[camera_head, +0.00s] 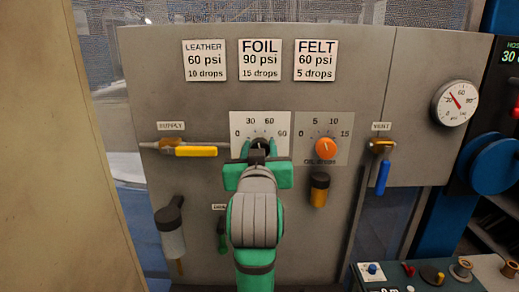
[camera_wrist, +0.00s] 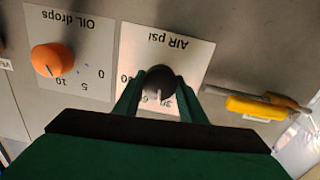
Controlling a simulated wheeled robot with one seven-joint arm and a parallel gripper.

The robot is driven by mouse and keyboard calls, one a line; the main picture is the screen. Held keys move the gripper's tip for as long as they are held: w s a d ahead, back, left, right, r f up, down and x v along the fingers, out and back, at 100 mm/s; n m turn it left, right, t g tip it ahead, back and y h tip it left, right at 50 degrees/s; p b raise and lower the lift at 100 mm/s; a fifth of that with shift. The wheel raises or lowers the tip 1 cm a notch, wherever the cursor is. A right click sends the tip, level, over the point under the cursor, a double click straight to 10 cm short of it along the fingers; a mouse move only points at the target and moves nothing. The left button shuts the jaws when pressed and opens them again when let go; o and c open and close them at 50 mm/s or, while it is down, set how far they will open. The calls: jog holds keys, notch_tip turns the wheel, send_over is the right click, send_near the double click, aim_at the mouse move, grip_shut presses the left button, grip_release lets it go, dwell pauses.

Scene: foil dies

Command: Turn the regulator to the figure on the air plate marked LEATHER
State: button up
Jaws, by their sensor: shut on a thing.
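The black air regulator knob (camera_wrist: 159,81) sits on the white AIR psi plate (camera_head: 240,122), marked 0, 30, 60 and 90. My gripper (camera_wrist: 159,92) is shut on the knob, one finger on each side. In the upside-down wrist view the knob's white mark points nearly straight down, seemingly between 30 and 60; the small figures are hard to read. In the head view my gripper (camera_head: 260,150) hides most of the knob. The LEATHER card (camera_head: 204,60) reads 60 psi and 10 drops. The gauge (camera_head: 455,103) needle points up-left, near 30.
The orange oil knob (camera_head: 326,148) is just right of my gripper, on the OIL drops plate. The yellow supply lever (camera_head: 196,151) lies level at left; the blue vent lever (camera_head: 382,177) hangs down at right. FOIL (camera_head: 260,60) and FELT (camera_head: 315,60) cards are above.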

jog(key=m, duration=0.5)
jog(key=shift+d+m, duration=0.15)
jog(key=shift+m, duration=0.25)
dwell(0.4)
jog(key=o, duration=1)
jog(key=shift+s, duration=0.1)
jog(key=s, duration=1)
jog(key=shift+s, duration=0.35)
